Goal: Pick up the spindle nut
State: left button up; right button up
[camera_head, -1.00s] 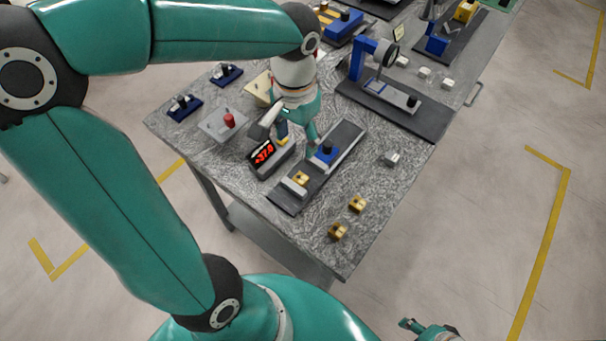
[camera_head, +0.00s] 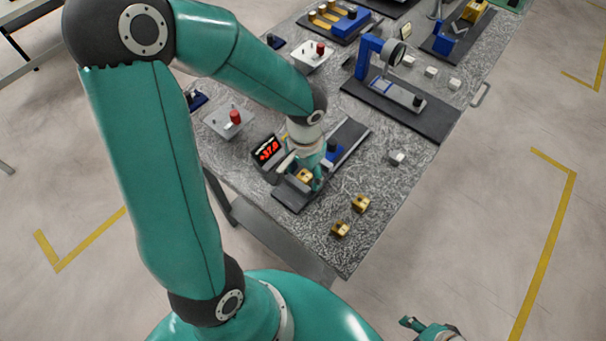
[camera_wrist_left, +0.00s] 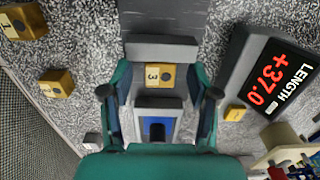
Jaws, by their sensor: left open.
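The likely spindle nut, a brass block marked 3 (camera_wrist_left: 152,76), sits between two grey jaws of a dark measuring fixture (camera_head: 288,197); in the head view the brass block (camera_head: 304,176) is partly hidden by my gripper. My left gripper (camera_head: 305,178) is over it, fingers open; in the left wrist view its fingertips (camera_wrist_left: 159,94) stand apart on either side of the fixture, not closed on the block. Two more brass blocks (camera_head: 361,203) (camera_head: 340,229) lie on the table to the right. A teal part of my right gripper (camera_head: 425,325) shows at the bottom edge; its jaw state is unclear.
A display reading +37.0 (camera_head: 268,150) stands just left of the fixture. The fixture's blue slide (camera_wrist_left: 158,130) has a black knob. A grey block with a red knob (camera_head: 229,121) and a blue-armed gauge (camera_head: 367,55) stand farther back. The table's front right is mostly clear.

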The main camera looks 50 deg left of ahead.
pick_arm(q)
grip_shut()
dwell(0.3)
